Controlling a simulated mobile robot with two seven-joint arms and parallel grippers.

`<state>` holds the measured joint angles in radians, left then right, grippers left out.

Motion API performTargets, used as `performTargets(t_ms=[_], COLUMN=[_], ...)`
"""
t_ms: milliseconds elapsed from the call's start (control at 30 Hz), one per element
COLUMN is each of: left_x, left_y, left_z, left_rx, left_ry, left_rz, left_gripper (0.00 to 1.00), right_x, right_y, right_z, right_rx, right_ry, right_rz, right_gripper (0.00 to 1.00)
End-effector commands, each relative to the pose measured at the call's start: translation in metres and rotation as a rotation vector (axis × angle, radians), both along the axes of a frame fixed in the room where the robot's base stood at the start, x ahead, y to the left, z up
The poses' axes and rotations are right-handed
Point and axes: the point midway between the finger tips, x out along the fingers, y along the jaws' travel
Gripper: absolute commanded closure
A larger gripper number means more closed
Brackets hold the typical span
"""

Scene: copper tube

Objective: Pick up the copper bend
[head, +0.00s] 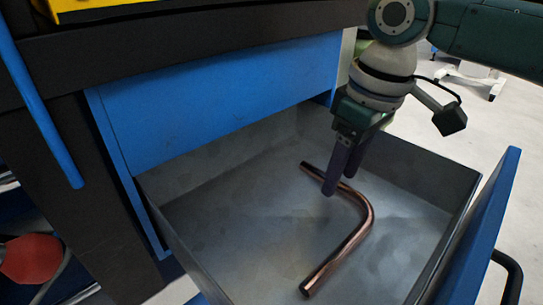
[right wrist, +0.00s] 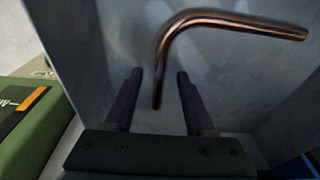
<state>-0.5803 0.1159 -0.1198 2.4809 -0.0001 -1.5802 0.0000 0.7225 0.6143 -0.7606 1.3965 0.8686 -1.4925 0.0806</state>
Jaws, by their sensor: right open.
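The copper bend (head: 364,213) is a bent copper tube lying on the bottom of an open grey drawer (head: 230,240). My right gripper (head: 340,184) points down into the drawer above the tube's far, shorter leg. In the right wrist view its fingers (right wrist: 159,82) are apart, and the end of the copper bend (right wrist: 158,85) shows between them. The tube's longer leg runs off to the right there. Whether the fingers touch the tube or the drawer floor cannot be told. My left gripper is not in view.
The drawer's walls surround the tube, with its blue front (head: 470,245) and a dark handle (head: 510,275) at the right. The blue cabinet panel (head: 220,95) stands behind at the left. The rest of the drawer is empty. A red object (head: 30,259) shows at lower left.

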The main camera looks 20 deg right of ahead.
Motion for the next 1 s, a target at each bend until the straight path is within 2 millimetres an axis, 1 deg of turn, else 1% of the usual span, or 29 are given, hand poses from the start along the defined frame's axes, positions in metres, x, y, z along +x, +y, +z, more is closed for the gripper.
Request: performTargets(t_ms=[33,67,300,767,800,1000], left_x=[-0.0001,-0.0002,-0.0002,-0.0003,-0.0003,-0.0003], left_y=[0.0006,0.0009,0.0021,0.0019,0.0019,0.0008], left_z=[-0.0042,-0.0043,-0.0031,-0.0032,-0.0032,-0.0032], left_rx=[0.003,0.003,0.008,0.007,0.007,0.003], left_ry=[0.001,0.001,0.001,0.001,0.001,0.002], left_rz=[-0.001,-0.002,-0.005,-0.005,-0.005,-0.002], left_gripper=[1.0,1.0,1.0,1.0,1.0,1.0], right_x=[0.0004,0.0006,0.0007,0.0006,0.0006,0.0006], right_y=[0.0002,0.0002,0.0001,-0.0001,-0.0001,-0.0001], right_z=[-0.006,-0.0068,-0.0059,-0.0059,-0.0059,-0.0059], right_rx=[0.0,0.0,-0.001,-0.001,-0.001,-0.001], right_ry=[0.001,0.001,0.001,0.001,0.001,0.001], right_rz=[0.0,0.0,0.0,0.0,0.0,0.0], right_gripper=[0.45,0.45,0.46,0.98,1.0,1.0])
